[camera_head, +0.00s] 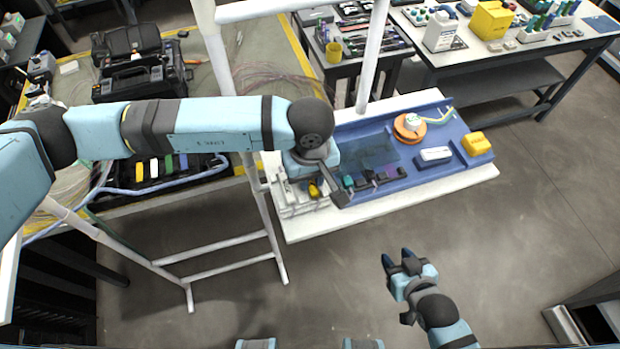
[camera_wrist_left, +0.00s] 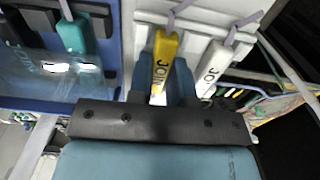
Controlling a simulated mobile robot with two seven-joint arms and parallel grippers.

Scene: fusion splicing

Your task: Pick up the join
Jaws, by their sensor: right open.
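A yellow piece marked "JOIN" (camera_wrist_left: 165,58) stands between the dark blue fingers of my left gripper (camera_wrist_left: 167,72) in the left wrist view. The fingers lie close along both sides; whether they press on it I cannot tell. A white piece also lettered "JO…" (camera_wrist_left: 214,68) is just to the right, outside the fingers. In the head view the yellow join (camera_head: 315,190) shows at the white rack (camera_head: 290,207), with my left wrist above it hiding most of the fingers. My right gripper (camera_head: 398,258) is open and empty over the floor.
A blue tray (camera_head: 410,168) on the white table holds an orange spool (camera_head: 409,127), a white box (camera_head: 436,154) and a yellow box (camera_head: 476,144). A teal piece (camera_wrist_left: 75,35) stands left of the join. White frame posts (camera_head: 372,55) rise near my left arm.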

